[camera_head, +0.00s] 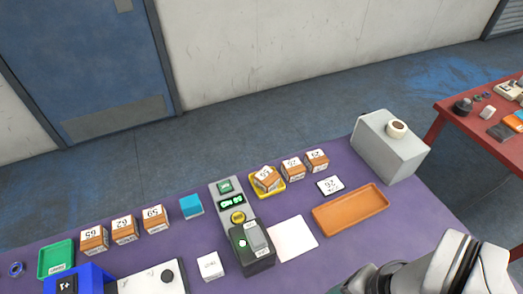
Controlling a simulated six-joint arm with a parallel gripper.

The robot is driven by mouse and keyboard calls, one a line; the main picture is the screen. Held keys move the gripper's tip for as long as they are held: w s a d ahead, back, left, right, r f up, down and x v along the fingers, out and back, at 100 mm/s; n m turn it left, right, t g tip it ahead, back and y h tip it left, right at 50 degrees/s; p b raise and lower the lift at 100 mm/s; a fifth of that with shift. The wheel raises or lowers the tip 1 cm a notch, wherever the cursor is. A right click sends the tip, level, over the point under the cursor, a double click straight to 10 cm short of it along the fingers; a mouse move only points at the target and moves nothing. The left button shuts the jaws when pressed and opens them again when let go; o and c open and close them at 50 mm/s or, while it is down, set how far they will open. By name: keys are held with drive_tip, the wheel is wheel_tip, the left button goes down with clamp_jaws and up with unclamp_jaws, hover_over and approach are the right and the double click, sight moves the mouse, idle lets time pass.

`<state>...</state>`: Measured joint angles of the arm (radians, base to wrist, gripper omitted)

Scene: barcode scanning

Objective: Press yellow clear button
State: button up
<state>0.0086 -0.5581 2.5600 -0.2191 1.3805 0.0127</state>
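The yellow button (238,218) sits on a grey panel (216,187) near the middle of the purple table. Above it on the panel are a dark display with green characters (231,202) and a green button (225,187). A dark grey device with a lighter handset (256,237) and a green light stands just in front of the yellow button. The yellow button's top is visible and nothing covers it. Part of my white and dark arm shows at the bottom right, well apart from the button. My gripper's fingers do not show.
Wooden labelled boxes (155,219) stand to the left, near a cyan block (191,206). Another box is on a yellow tray (281,193). An orange tray (351,223), white sheet (292,238) and grey case (391,152) lie right. A white cube (210,266) stands in front.

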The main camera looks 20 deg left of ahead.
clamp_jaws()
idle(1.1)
